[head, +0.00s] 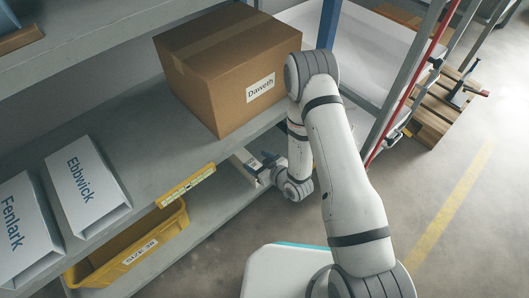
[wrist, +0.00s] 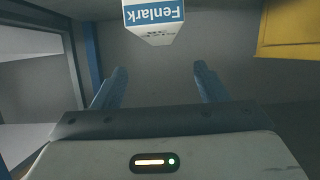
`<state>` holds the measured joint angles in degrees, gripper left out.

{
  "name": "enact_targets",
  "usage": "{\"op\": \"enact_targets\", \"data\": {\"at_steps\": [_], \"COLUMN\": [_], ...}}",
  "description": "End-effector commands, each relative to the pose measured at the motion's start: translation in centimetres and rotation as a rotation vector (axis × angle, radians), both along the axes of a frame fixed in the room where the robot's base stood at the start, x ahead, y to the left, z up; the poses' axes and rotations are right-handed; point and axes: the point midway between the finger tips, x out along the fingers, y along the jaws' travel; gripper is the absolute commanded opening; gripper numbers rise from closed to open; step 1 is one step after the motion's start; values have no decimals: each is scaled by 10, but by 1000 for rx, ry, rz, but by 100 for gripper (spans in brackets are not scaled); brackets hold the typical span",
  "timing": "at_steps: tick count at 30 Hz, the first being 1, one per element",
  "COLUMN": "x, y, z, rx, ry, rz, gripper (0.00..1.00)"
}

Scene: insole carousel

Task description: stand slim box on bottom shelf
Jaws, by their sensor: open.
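A slim white box (wrist: 153,22) with a blue panel reading "Fenlark" shows upside down at the top of the wrist view. Its far part is cut off by the frame edge. In the head view, part of a white box (head: 246,166) shows by my gripper (head: 262,167), on the bottom shelf (head: 218,208) level; the shelf above hides the rest. In the wrist view, the two blue fingers of my gripper (wrist: 160,75) are apart with nothing between them, and the box lies beyond their tips. I cannot tell whether it touches anything above or behind.
A yellow bin (head: 135,250) marked "SIZE 38" sits on the bottom shelf to the left; yellow also shows in the wrist view (wrist: 290,28). The shelf above holds a cardboard "Daweth" box (head: 215,75) and white "Ebbwick" (head: 88,185) and "Fenlark" (head: 25,230) boxes. A blue post (wrist: 88,55) stands left in the wrist view.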

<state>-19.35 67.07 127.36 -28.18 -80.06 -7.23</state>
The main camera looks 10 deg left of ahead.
Motion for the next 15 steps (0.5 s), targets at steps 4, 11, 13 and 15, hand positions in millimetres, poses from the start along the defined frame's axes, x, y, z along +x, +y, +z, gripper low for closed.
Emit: {"op": "enact_targets", "data": {"at_steps": [4,11,13,15], "x": [-1,21,35,48], "y": [-1,-14,-27,-44], "z": [1,22,39,60], "rx": [-1,-71,-128,-192], "ry": [-1,19,43,76], "rz": [0,-40,-76,-125], "gripper": [67,67,67,67]}}
